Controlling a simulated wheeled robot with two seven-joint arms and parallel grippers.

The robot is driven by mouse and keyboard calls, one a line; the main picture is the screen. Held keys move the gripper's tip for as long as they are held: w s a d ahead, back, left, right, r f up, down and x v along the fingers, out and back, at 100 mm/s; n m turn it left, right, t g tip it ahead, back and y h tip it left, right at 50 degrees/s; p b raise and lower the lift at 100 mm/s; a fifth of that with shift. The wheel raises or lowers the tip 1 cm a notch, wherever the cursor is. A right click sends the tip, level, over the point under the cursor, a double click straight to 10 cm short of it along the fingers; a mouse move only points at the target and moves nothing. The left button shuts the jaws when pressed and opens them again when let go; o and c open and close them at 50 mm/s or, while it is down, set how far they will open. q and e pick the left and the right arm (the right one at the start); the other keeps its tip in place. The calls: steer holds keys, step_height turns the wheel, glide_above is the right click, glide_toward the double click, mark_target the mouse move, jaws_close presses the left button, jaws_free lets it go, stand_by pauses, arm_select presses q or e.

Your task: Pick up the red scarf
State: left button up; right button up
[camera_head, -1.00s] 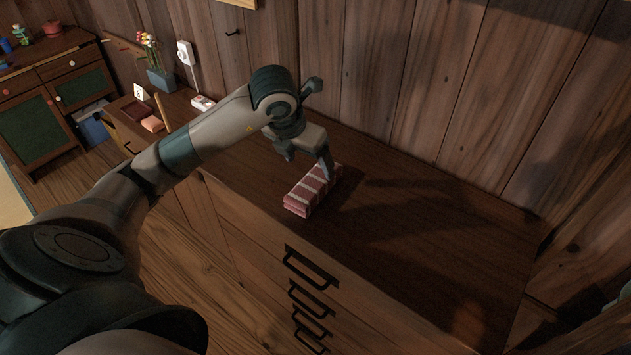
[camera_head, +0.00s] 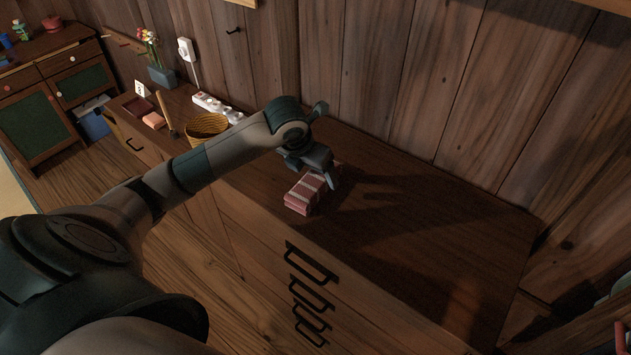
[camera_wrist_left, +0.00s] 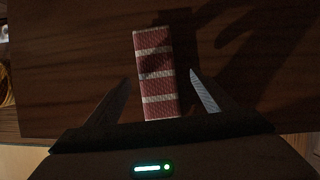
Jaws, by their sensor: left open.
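The folded red scarf (camera_head: 303,193) with pale stripes lies on the dark wooden chest top (camera_head: 420,225). In the left wrist view the scarf (camera_wrist_left: 154,72) lies lengthwise ahead, its near end between the two fingers. My left gripper (camera_head: 315,178) is just above the scarf and partly covers its far part in the head view. In the left wrist view the left gripper (camera_wrist_left: 160,88) has its fingers spread on either side of the scarf, with gaps at both sides. My right gripper is not in view.
A plank wall (camera_head: 400,80) rises behind. The chest top right of the scarf is clear.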

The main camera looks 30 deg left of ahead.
mark_target(316, 177)
arm_select(q)
steer(key=shift+w+a+f+p, duration=0.1)
steer(key=shift+w+f+p, duration=0.15)
steer(key=shift+p, duration=0.1)
steer(key=shift+p+x, duration=0.55)
steer(key=shift+x, duration=0.55)
steer(key=shift+w+a+f, duration=0.15)
steer(key=shift+w+f, duration=0.15)
steer(key=shift+f, duration=0.4)
steer(key=shift+c, duration=0.4)
steer(key=c, duration=1.1)
steer(key=shift+r, duration=0.1)
steer(key=shift+c, duration=0.2)
